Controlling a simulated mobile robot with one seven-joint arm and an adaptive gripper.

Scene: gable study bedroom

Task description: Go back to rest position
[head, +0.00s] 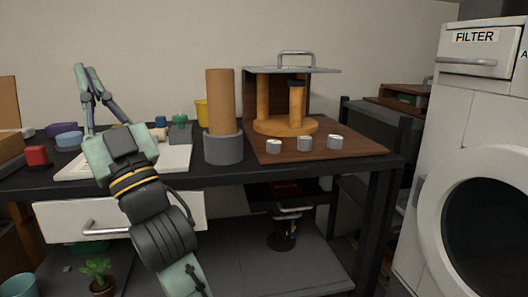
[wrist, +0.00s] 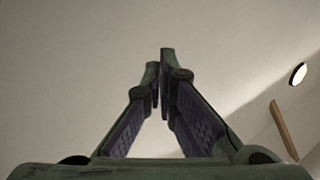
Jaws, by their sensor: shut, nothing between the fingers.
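My gripper (head: 81,68) is raised above the left part of the dark desk in the head view, with its fingers pointing up. In the wrist view my gripper (wrist: 160,57) has its fingertips together with nothing between them. It touches no object. My arm rises from the bottom of the head view in front of the desk and hides part of the white tray or board (head: 178,158) behind it.
Several small coloured items lie at the left. A white machine (head: 428,170) stands right. A potted plant (head: 97,270) is low left.

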